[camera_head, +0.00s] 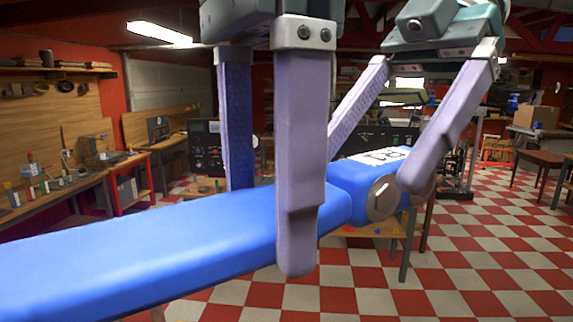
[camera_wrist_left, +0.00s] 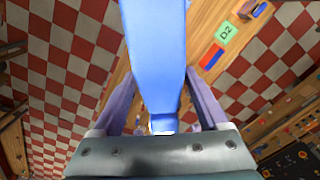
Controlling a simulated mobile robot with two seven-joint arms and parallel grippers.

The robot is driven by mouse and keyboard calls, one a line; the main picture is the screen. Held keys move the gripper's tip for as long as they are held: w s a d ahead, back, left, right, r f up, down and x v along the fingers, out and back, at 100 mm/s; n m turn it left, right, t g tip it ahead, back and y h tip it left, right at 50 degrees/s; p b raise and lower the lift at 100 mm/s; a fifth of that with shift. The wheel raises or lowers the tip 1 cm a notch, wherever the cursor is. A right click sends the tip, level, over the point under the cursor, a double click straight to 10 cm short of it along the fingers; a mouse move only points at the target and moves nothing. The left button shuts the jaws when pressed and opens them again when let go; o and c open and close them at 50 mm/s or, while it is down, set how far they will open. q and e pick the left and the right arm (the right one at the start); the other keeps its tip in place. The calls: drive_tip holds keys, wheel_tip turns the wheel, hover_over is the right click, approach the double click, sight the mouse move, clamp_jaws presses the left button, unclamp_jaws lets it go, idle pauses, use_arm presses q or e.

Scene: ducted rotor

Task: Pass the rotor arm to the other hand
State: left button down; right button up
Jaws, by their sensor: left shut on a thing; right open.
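The rotor arm (camera_head: 150,245) is a long blue bar. It runs from the lower left of the head view to a thicker end block with a white label and a grey bolt head. My left gripper (camera_head: 270,226) is shut on the bar just left of that block, one finger on each side. My right gripper (camera_head: 375,172) is open, its fingers on either side of the labelled end; I cannot tell whether they touch it. In the left wrist view the rotor arm (camera_wrist_left: 156,50) runs between the left gripper's fingers (camera_wrist_left: 162,100).
A wooden table (camera_wrist_left: 185,45) with a green D2 label and red and blue pieces lies below in the left wrist view. Workbenches (camera_head: 60,195) line the left wall. The checkered floor (camera_head: 480,250) is open at the right, with a small brown table (camera_head: 540,157) further back.

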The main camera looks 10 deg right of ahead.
sight(360, 160)
drive_tip(key=shift+x, duration=1.75)
drive_tip(key=shift+w+r, duration=0.1)
clamp_jaws()
use_arm(q)
unclamp_jaws()
